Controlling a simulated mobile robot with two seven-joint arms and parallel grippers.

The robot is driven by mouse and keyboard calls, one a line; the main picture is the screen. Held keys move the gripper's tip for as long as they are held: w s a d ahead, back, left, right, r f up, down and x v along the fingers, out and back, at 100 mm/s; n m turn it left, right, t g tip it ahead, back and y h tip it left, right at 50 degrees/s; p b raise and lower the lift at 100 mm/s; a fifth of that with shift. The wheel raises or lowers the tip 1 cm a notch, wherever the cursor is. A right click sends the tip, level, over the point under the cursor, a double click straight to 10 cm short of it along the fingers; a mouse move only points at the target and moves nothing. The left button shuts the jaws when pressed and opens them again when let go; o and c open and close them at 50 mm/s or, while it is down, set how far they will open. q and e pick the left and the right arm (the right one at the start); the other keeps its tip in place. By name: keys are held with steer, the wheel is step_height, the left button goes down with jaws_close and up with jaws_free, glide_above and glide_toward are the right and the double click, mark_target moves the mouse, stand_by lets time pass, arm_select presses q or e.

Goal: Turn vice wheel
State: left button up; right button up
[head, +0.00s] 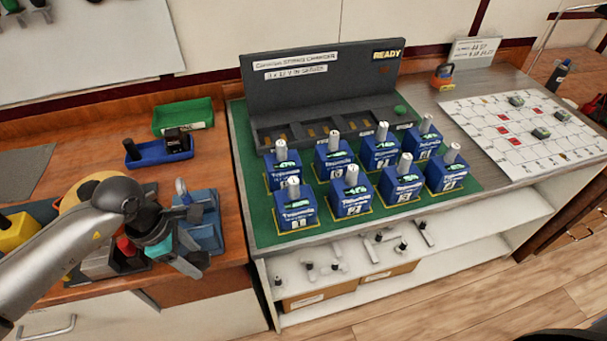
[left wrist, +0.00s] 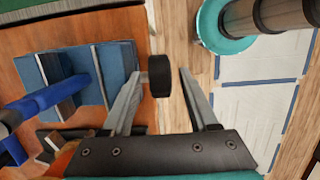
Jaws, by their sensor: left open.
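The blue vice (head: 205,222) sits on the wooden bench at the left in the head view, close to the bench's front edge. In the left wrist view the vice (left wrist: 95,75) is on the left, with blue jaws and a black round wheel (left wrist: 158,76) sticking out over the bench edge. My left gripper (head: 190,262) is open at the vice's front; its fingers (left wrist: 162,82) lie either side of the wheel in the left wrist view. I cannot tell whether either finger touches it. In the head view my gripper hides the wheel. My right gripper is not in view.
A blue tray (head: 150,155) and a green bin (head: 183,116) stand behind the vice. A yellow block (head: 18,232) is at far left. Open floor (head: 470,320) lies in front.

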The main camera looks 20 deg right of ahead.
mark_target(193, 257)
arm_select(q)
steer(key=y+p, duration=0.2)
steer(key=shift+d+r+y+p, duration=0.25)
steer(key=shift+d+y+p, duration=0.05)
steer(key=shift+d, duration=0.05)
step_height(193, 257, up, 15)
steer(key=b, duration=0.2)
steer(key=s+d+r+n+g+h, duration=0.1)
steer(key=s+d+r+h, duration=0.2)
steer(key=d+h, duration=0.3)
steer(key=s+d+r+n+g+h, duration=0.1)
steer(key=s+d+r+h, duration=0.2)
steer(key=d, duration=1.1)
steer(key=s+h, duration=0.2)
steer(key=h, duration=0.1)
steer(key=shift+r+h, duration=0.3)
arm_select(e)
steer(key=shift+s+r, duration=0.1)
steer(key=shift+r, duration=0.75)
